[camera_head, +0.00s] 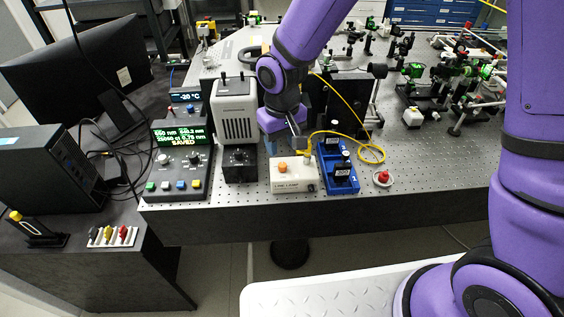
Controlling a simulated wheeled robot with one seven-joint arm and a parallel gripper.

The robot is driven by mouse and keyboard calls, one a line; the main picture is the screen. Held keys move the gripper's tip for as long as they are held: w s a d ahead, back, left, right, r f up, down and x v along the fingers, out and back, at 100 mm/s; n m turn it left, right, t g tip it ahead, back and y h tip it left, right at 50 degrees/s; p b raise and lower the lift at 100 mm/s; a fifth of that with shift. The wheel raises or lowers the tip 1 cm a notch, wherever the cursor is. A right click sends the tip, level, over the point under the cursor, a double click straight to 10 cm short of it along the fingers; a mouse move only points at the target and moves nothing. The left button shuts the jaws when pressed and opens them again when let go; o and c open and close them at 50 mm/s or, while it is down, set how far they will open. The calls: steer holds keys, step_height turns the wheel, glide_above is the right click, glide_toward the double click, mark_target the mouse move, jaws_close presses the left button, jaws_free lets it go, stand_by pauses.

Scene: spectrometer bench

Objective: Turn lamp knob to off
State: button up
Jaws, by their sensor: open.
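The cream lamp box (294,181), its front label reading something like "LINE LAMP", stands near the bench's front edge. An orange knob (282,166) sits on its top at the left; its pointer direction is too small to read. My gripper (300,146) hangs just behind and above the box, to the right of the orange knob, apart from it. Its fingers are small and partly lost against the yellow fibre; I see nothing held. A yellow piece on the box's back right lies close to the fingertips; I cannot tell whether they touch.
A blue tray (347,185) with black labelled parts stands right of the lamp. A red-topped piece (383,177) lies farther right. A yellow fibre (372,148) loops behind.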

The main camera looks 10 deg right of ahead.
mark_target(282, 164)
step_height(282, 164, down, 7)
steer(key=shift+r, duration=0.1)
stand_by(0.4)
jaws_close()
